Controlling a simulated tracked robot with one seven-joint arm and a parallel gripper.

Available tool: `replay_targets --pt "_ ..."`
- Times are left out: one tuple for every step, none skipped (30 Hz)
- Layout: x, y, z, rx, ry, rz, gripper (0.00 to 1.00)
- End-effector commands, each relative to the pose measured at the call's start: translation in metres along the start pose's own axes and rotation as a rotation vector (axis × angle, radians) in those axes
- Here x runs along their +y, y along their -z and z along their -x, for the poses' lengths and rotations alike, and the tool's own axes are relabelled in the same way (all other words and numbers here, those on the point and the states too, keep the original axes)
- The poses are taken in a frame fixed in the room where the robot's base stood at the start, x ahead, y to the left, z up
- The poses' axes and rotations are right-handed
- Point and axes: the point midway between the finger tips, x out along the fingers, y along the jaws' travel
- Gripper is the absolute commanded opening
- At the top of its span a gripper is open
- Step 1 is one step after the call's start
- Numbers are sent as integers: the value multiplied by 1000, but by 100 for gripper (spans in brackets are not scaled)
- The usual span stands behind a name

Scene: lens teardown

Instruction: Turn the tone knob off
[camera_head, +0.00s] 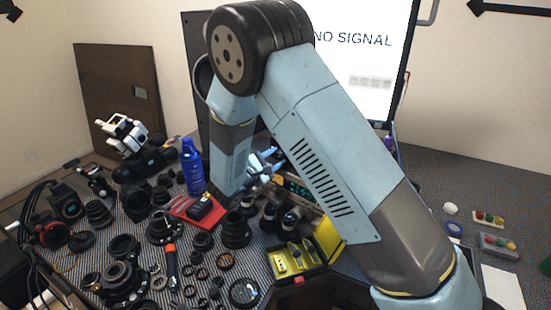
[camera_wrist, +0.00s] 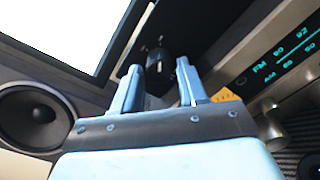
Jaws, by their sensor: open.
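My gripper (camera_wrist: 158,70) is open in the wrist view, with its two fingers apart. A black knob-like part with a pale mark (camera_wrist: 158,58) shows between the fingertips; I cannot tell whether the fingers touch it. No label for the tone knob is readable. The radio's lit FM/AM dial (camera_wrist: 290,58) is to the right of the fingers, and a silver knob (camera_wrist: 272,130) is below it. In the head view my gripper (camera_head: 268,163) is small beside the radio (camera_head: 302,192), which my arm partly hides.
A round speaker (camera_wrist: 36,118) is at the left of the wrist view. In the head view a blue bottle (camera_head: 193,170), a red tray (camera_head: 180,209), a yellow case (camera_head: 328,240) and many black lens parts crowd the bench. A bright monitor (camera_head: 395,75) stands behind my arm.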

Motion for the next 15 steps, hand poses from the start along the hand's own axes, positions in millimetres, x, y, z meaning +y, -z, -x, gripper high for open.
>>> replay_targets --pt "0 0 -4 -1 1 0 42" --pt "0 0 -6 -2 1 0 42" --pt "0 0 -8 -2 1 0 42" --pt "0 0 -9 -1 1 0 42" --pt "0 0 -10 -1 1 0 42" --pt "0 0 -10 -1 0 0 42" --pt "0 0 -10 -1 0 0 42" --pt "0 0 -10 -1 0 0 42" --pt "0 0 -10 -1 0 0 42" --pt "0 0 -10 -1 0 0 42" --pt "0 0 -10 -1 0 0 42" --pt "0 0 -10 -1 0 0 42" --pt "0 0 -10 -1 0 0 42" --pt "0 0 -10 -1 0 0 40" --pt "0 0 -10 -1 0 0 36"
